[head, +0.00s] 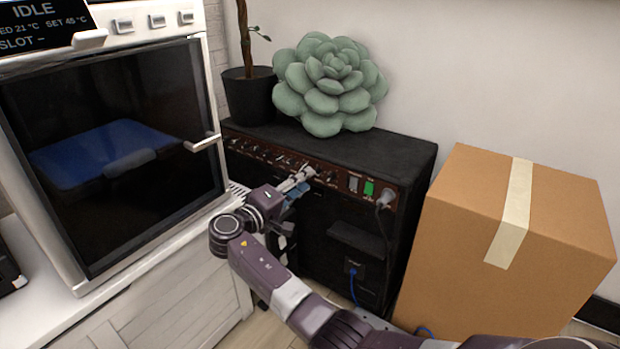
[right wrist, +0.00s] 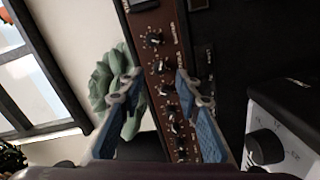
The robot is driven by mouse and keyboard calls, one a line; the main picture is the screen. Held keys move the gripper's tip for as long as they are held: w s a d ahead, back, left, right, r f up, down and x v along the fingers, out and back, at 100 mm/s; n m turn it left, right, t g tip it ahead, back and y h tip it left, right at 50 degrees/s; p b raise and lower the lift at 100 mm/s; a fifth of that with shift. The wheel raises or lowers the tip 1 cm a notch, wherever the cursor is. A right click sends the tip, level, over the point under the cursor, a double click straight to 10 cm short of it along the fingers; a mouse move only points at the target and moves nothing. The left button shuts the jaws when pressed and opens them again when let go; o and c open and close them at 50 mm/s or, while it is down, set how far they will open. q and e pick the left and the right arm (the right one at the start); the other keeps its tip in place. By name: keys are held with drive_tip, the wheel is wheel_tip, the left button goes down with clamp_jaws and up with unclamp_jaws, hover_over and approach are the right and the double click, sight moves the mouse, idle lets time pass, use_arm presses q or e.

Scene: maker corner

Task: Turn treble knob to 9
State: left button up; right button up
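The black amplifier (head: 400,155) stands against the wall, with a brown control panel (head: 246,148) along its upper front edge. Its row of small dark knobs also shows in the right wrist view, where one upper knob (right wrist: 155,40) has a pale pointer and ring of marks. The labels are too small to read, so I cannot tell which knob is treble. My right gripper (head: 303,181) is at the panel's middle. In the right wrist view its blue-padded fingers (right wrist: 160,88) are apart, one on each side of the knob row, with nothing visibly held. My left gripper is out of view.
A green succulent cushion (head: 330,85) and a black plant pot (head: 249,97) sit on the amplifier. A cardboard box (head: 560,240) stands close on its right. A white oven-like appliance (head: 75,255) with a protruding door handle (head: 200,143) stands on the left.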

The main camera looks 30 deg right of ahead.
drive_tip(key=v, duration=0.8)
drive_tip(key=shift+a, duration=0.2)
drive_tip(key=shift+s, duration=0.1)
